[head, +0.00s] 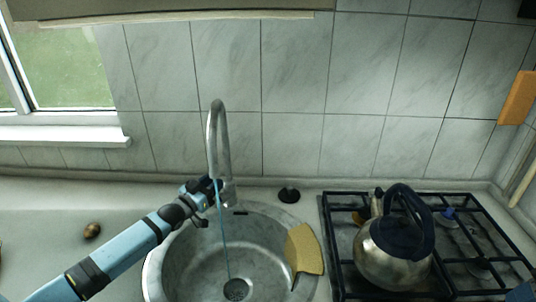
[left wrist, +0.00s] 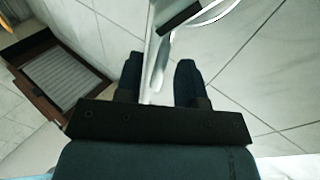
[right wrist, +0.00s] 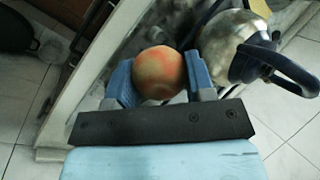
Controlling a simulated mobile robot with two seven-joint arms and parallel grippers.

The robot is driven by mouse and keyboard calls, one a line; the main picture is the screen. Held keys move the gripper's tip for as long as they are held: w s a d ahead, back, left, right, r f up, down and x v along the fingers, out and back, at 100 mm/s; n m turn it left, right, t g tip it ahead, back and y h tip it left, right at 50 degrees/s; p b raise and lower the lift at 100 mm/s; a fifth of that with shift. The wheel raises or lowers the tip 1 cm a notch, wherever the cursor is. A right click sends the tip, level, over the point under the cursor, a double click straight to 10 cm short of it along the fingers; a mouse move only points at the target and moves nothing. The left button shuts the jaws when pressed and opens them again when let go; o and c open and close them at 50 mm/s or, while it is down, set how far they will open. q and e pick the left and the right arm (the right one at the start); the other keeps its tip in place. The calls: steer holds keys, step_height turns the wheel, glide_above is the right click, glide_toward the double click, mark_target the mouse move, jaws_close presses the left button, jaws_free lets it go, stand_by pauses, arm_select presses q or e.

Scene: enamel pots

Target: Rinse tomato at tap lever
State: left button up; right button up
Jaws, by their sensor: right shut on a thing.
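The tomato (right wrist: 159,72) is orange-red and round, held between the two blue fingers of my right gripper (right wrist: 160,80) in the right wrist view. It does not show in the head view. The metal tap (head: 216,135) stands behind the sink (head: 155,270). A thin blue stream (head: 224,240) runs down from it to the drain. My left gripper (head: 206,190) is at the tap's base. In the left wrist view its fingers are apart, with the metal tap (left wrist: 156,70) between or just beyond them. I cannot clearly make out the lever.
A steel kettle (head: 385,258) stands on the black-grated hob (head: 335,225) right of the sink. A yellow piece (head: 304,250) rests over the sink's right rim. A black plug (head: 289,194) is behind the sink. A small brown object (head: 92,230) lies on the left counter, otherwise largely clear.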

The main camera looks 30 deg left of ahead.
arm_select(q)
steer(key=s+f, duration=0.1)
steer(key=s, duration=0.9)
steer(key=shift+s+a+b, duration=0.15)
steer(key=shift+a+b, duration=0.15)
steer(key=shift+a, duration=0.15)
